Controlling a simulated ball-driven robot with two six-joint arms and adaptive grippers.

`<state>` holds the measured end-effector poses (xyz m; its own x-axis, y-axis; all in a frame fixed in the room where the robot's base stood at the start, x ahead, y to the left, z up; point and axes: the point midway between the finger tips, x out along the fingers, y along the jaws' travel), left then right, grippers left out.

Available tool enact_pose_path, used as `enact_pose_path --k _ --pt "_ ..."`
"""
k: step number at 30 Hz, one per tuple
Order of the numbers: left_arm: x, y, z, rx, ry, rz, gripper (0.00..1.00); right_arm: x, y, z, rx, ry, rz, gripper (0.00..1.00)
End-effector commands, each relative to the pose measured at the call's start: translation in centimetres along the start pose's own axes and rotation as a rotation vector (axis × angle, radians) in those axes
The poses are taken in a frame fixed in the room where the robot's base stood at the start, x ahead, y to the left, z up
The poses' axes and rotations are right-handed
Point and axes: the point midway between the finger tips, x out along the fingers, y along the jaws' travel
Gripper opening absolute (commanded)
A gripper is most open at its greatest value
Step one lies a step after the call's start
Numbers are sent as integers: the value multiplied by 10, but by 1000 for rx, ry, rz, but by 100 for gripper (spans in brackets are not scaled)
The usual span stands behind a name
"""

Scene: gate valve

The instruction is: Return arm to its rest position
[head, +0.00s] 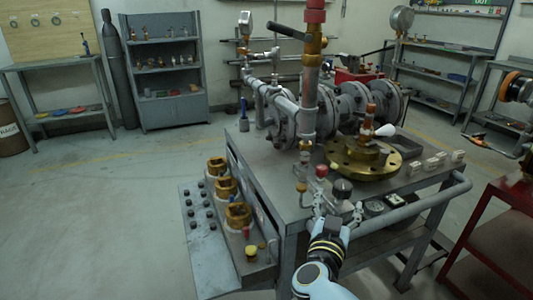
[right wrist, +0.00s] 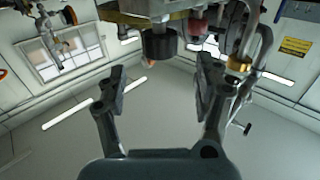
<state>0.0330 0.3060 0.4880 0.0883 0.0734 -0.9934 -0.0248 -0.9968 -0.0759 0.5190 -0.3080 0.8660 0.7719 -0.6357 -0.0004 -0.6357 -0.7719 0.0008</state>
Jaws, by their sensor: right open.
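My right gripper (head: 337,208) is at the front edge of the valve cart (head: 262,180), with my blue and white arm coming up from the bottom. In the right wrist view its two fingers (right wrist: 160,78) stand wide apart with nothing between them. A black knob (head: 342,189) is just beyond the fingers in the head view; a dark round knob (right wrist: 159,45) sits past the fingertips in the right wrist view. Contact with the knob cannot be told. A red knob (head: 321,170) stands beside it. My left gripper is not in view.
The cart carries a gate valve pipe assembly (head: 310,110), a brass flange (head: 365,160) and small white blocks (head: 436,162). A side tray (head: 205,250) holds brass nuts (head: 238,214). A red cart (head: 505,220) stands at right. The floor at left is clear.

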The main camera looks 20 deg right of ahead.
Motion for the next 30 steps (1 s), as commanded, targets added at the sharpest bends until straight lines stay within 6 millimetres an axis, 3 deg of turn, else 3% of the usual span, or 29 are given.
enact_pose_path --k 2,5,8,14,18,22,27,30 --pt "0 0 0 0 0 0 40 -1 0 3 -3 -3 -7 69" --pt "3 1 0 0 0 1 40 -9 0 26 -27 -28 -69 69" --pt "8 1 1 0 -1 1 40 -30 -1 75 -73 -98 -197 69" --pt "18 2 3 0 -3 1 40 -106 26 206 -185 -384 -465 69" --pt "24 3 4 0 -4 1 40 -172 72 287 -267 -633 -570 69" --pt "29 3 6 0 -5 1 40 -238 134 348 -352 -878 -611 69" --pt "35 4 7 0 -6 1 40 -316 224 398 -471 -1165 -591 69" --pt "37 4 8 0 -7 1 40 -348 268 411 -527 -1284 -560 69"
